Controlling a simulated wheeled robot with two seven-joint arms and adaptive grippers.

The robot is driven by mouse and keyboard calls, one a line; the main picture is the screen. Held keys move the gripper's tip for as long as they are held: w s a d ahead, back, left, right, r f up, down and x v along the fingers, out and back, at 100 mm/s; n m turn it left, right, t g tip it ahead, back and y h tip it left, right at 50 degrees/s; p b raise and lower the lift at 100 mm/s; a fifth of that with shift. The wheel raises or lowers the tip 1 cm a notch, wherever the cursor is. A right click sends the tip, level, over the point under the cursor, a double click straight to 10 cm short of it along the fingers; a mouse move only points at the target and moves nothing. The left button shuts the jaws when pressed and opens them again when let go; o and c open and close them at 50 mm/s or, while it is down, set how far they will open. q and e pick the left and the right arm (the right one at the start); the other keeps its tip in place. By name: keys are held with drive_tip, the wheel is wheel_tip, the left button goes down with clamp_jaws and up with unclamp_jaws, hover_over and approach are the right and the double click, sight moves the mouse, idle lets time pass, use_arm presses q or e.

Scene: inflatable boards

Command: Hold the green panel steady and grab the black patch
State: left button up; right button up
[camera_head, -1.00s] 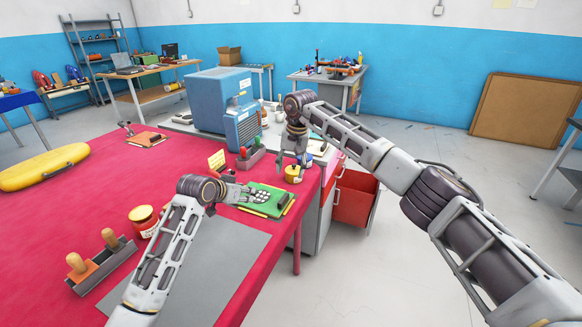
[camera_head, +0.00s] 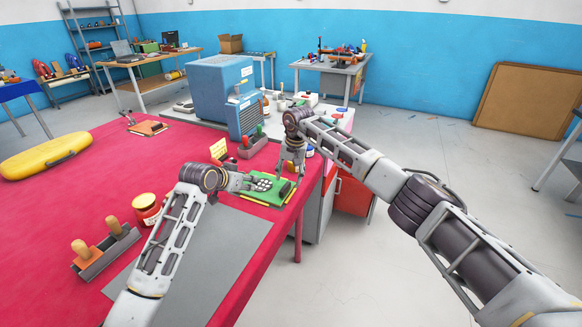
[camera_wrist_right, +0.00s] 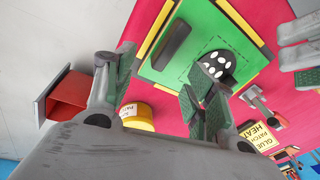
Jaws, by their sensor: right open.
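The green panel (camera_head: 263,201) lies near the right edge of the red table, with yellow strips along its sides. A round black patch with white spots (camera_head: 262,184) is on it; it shows clearly in the right wrist view (camera_wrist_right: 218,66). A black bar (camera_head: 286,189) lies nearer the panel's right side. My left gripper (camera_head: 246,183) is at the panel's left side, close to the patch; its finger gap is unclear. My right gripper (camera_wrist_right: 160,78) is open and empty above the panel's far edge, its fingers apart, one overlapping the patch's edge in the wrist view.
A blue machine (camera_head: 226,98) stands behind, with a yellow sign (camera_head: 218,148) before it. A red jar (camera_head: 146,208), stamps (camera_head: 104,246) and a yellow inflatable (camera_head: 45,157) are left. The grey mat (camera_head: 205,262) is bare.

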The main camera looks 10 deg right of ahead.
sight(289, 184)
drive_tip(key=shift+w+a+f, duration=0.15)
drive_tip(key=shift+w+f, duration=0.05)
drive_tip(key=shift+f, duration=1.1)
drive_tip(key=shift+w+a+f, duration=0.1)
drive_tip(key=shift+w+f, duration=0.05)
drive_tip(key=shift+f, duration=1.15)
drive_tip(key=shift+c, duration=0.4)
clamp_jaws()
drive_tip(key=shift+s+f, duration=0.1)
drive_tip(key=shift+f, duration=0.05)
